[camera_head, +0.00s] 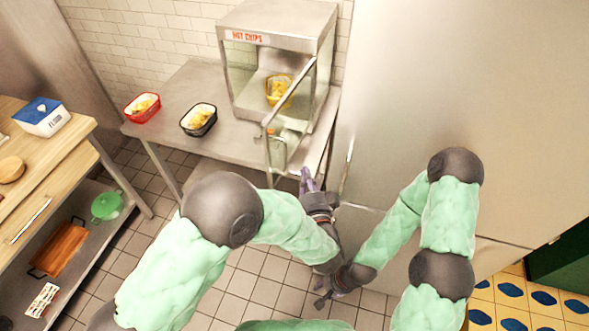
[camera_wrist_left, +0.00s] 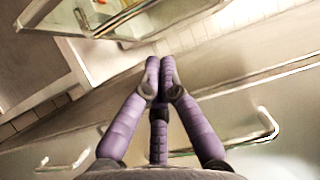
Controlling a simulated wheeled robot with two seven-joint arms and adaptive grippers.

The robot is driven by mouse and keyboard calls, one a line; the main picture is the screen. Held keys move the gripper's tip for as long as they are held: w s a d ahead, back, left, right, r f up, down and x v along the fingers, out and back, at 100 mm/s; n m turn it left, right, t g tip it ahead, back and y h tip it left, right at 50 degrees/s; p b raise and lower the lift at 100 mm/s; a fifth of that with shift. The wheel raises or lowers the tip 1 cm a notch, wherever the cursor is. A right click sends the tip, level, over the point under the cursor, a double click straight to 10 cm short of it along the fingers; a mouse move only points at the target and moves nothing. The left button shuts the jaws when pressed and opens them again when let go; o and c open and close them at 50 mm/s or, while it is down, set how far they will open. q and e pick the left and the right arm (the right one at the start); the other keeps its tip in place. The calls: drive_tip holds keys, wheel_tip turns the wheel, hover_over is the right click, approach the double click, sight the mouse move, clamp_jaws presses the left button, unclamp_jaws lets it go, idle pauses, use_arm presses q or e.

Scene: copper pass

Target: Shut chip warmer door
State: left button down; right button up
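The chip warmer (camera_head: 275,30) is a metal and glass cabinet labelled "HOT CHIPS" on the steel counter. Its glass door (camera_head: 292,115) stands open, swung out from the right side toward me. A yellow tray of chips (camera_head: 279,90) sits inside. My left gripper (camera_head: 306,177) is below and right of the door's outer lower part, by the counter's front right corner. In the left wrist view its purple fingertips (camera_wrist_left: 159,66) are together with nothing seen between them; a framed glass corner (camera_wrist_left: 100,28) shows beyond, apart. My right gripper (camera_head: 324,291) is low and away; its fingers are too small to judge.
A red basket (camera_head: 142,107) and a black basket (camera_head: 198,119) of chips stand on the counter (camera_head: 172,95) left of the warmer. A large steel cabinet (camera_head: 430,90) closes off the right side. A wooden-topped bench (camera_head: 50,165) stands at left. Tiled floor lies between.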

use_arm(q)
drive_tip(key=shift+w+a, duration=1.4)
drive_tip(key=shift+a, duration=0.25)
use_arm(e)
drive_tip(key=shift+f, duration=0.3)
use_arm(q)
drive_tip(key=shift+a, duration=0.15)
